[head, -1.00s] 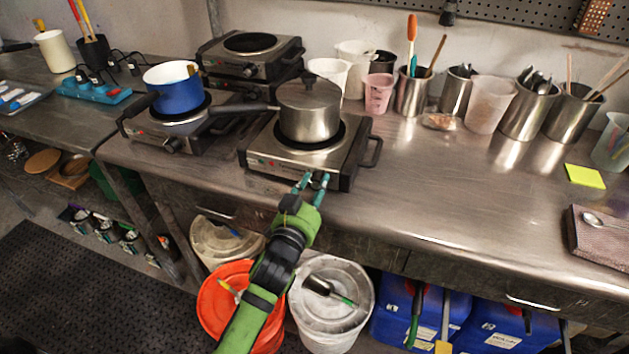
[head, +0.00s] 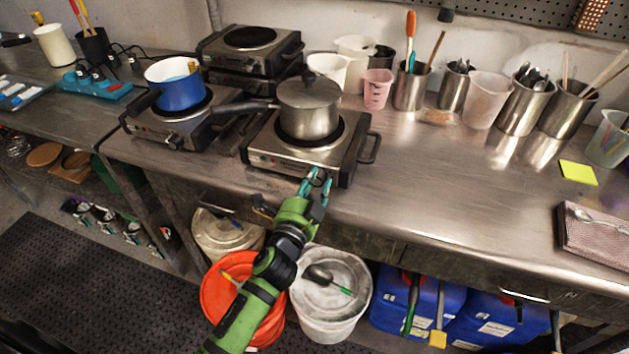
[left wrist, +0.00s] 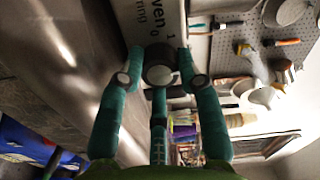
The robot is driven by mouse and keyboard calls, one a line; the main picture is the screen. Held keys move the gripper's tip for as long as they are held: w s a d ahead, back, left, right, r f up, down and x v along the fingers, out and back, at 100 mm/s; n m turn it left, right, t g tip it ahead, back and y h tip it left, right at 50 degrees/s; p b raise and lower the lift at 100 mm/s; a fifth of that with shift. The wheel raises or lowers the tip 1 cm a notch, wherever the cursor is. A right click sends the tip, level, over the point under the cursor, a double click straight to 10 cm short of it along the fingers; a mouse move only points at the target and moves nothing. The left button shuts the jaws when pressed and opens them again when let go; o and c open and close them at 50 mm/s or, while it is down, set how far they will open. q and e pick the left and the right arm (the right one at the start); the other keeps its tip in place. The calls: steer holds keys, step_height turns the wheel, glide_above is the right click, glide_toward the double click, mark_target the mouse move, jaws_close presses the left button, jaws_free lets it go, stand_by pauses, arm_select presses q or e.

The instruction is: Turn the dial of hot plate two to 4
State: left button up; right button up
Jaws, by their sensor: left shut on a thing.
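A hot plate (head: 258,160) with a lidded steel pot (head: 308,110) on it stands near the bench's front edge. My left gripper (head: 316,181) is at the right part of its front panel, its teal fingers shut on the dial. In the left wrist view the round dark dial (left wrist: 159,66) sits between the fingertips (left wrist: 159,80). Part of the panel print and a "0" show beside the dial; its setting cannot be read. Another hot plate (head: 150,130) with a blue pot (head: 176,86) stands to the left. My right gripper is not in view.
Stacked hot plates (head: 215,52) stand behind. The steel pot's handle reaches left toward the blue pot's plate. Beakers and steel cups (head: 410,88) line the wall. Buckets (head: 330,310) and blue canisters (head: 470,318) stand below.

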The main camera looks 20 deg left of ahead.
arm_select(q)
steer(key=m, duration=0.4)
steer(key=m+p, duration=0.1)
steer(key=m, duration=0.1)
steer(key=shift+d+r+m, duration=0.1)
steer(key=shift+r+m, duration=0.15)
steer(key=shift+m, duration=0.05)
steer(key=m, duration=0.4)
steer(key=shift+f+p, duration=0.2)
steer(key=shift+p, duration=0.15)
steer(key=shift+f+m, duration=0.1)
steer(key=shift+m, duration=0.6)
steer(key=shift+f, duration=0.1)
steer(key=shift+s, duration=0.1)
steer(key=o, duration=1.1)
steer(key=shift+o, duration=0.2)
